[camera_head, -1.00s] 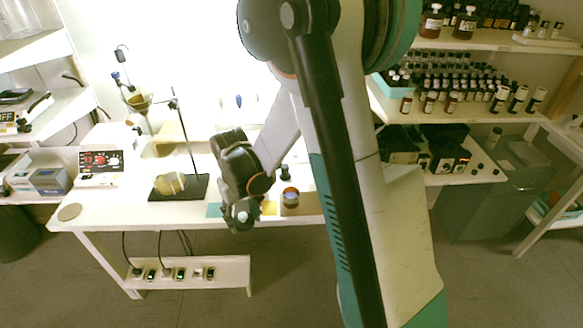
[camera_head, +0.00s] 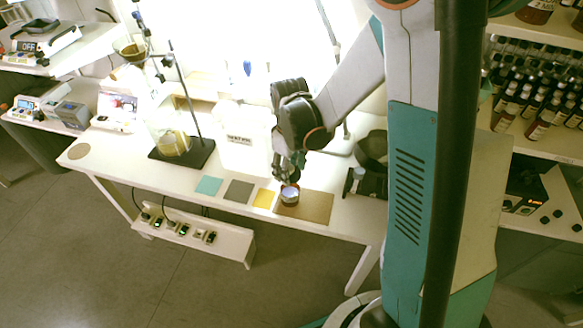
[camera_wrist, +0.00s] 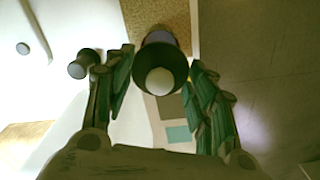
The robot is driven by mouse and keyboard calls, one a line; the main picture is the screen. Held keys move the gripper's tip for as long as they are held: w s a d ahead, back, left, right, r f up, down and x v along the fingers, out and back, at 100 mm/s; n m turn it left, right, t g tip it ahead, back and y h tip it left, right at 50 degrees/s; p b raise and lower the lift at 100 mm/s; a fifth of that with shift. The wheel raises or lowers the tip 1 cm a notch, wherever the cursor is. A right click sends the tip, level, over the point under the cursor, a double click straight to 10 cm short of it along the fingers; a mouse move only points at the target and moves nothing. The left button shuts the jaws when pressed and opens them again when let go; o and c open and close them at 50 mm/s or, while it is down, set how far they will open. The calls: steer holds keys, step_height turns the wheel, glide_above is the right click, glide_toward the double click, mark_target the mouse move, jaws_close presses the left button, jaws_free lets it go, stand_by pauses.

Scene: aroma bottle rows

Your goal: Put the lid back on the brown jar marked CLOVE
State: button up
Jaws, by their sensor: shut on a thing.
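The brown jar (camera_head: 290,193) stands upright on the tan mat (camera_head: 317,207) near the table's front edge, with a pale bluish patch showing. Its marking is too small to read. My gripper (camera_head: 287,168) points down just above and behind it. In the wrist view my gripper (camera_wrist: 163,68) has its fingers on either side of a dark round lid (camera_wrist: 160,90) with a pale disc in its middle, and is shut on it. Part of the jar shows behind the lid in that view. I cannot tell whether the lid touches the jar.
Yellow (camera_head: 264,198), grey (camera_head: 238,191) and teal (camera_head: 208,185) squares lie left of the mat. A stand on a black base (camera_head: 182,153) is further left. A small dark-capped item (camera_wrist: 85,63) is left of my fingers in the wrist view. Bottles crowd the right shelf.

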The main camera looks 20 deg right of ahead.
steer(key=shift+f+b, duration=2.25)
steer(key=shift+f, duration=0.9)
steer(key=shift+f+b, duration=0.15)
steer(key=shift+b, duration=0.4)
stand_by(0.4)
steer(key=o, duration=0.9)
steer(key=shift+o, duration=0.2)
steer(key=o, duration=0.5)
